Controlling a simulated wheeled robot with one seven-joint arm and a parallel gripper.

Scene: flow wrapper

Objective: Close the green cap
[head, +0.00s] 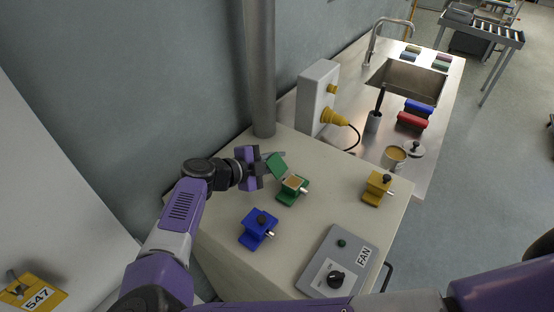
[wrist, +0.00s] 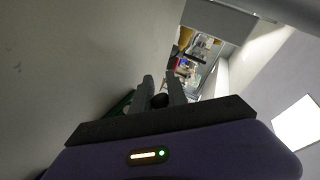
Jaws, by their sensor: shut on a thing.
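The green cap (head: 276,167) stands tilted up on the left side of its green base (head: 291,192), whose top shows a tan opening. My gripper (head: 262,164) is at the cap's left, against its outer side. In the wrist view, my gripper's two fingers (wrist: 161,84) are shut on a dark round knob (wrist: 160,100) of the cap. Part of the green cap (wrist: 121,105) shows at the left of the fingers. In the head view the knob is hidden by the gripper.
A grey FAN panel (head: 343,259) lies at the front right. A grey column (head: 262,70) rises behind my gripper.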

